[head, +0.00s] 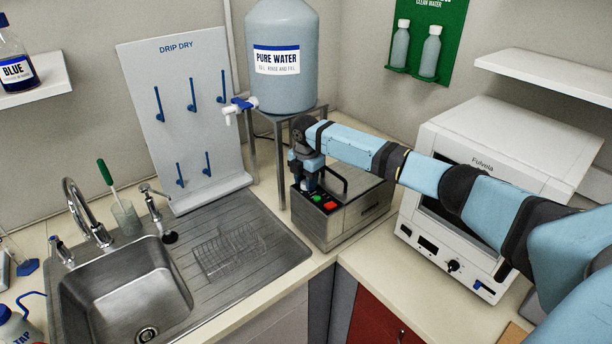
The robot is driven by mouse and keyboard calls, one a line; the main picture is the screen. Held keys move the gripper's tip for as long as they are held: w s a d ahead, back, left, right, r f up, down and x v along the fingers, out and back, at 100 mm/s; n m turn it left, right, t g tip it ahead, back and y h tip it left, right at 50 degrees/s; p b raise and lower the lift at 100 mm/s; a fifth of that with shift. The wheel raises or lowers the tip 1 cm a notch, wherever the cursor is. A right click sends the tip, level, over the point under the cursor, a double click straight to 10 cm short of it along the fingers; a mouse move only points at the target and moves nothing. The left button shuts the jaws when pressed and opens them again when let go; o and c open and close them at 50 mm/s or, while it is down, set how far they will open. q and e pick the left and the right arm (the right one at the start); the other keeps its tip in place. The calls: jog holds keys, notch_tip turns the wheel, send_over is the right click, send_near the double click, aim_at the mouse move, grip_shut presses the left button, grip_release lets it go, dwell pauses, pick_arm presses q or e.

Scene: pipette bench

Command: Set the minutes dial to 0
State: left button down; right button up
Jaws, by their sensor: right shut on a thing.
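The steel bath (345,222) stands on the counter corner, with a black control strip on its top left carrying a green button (317,198) and a red button (330,206). My right gripper (311,187) points down at the rear part of this strip, behind the green button. It is shut on what I take to be the minutes dial. The gripper hides the dial, so its marks and setting cannot be read. My left gripper is out of view.
My right arm crosses in front of the white oven (520,140). A pure water tank (285,85) stands on a metal stand behind the bath. A sink (125,290) with a wire basket (232,250) lies left. A bath handle (340,178) rises close to the gripper.

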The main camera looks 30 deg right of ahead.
jog(key=n, duration=0.2)
jog(key=shift+n+p, duration=0.4)
jog(key=shift+n, duration=0.6)
jog(key=o, duration=0.6)
jog(key=shift+o, duration=0.2)
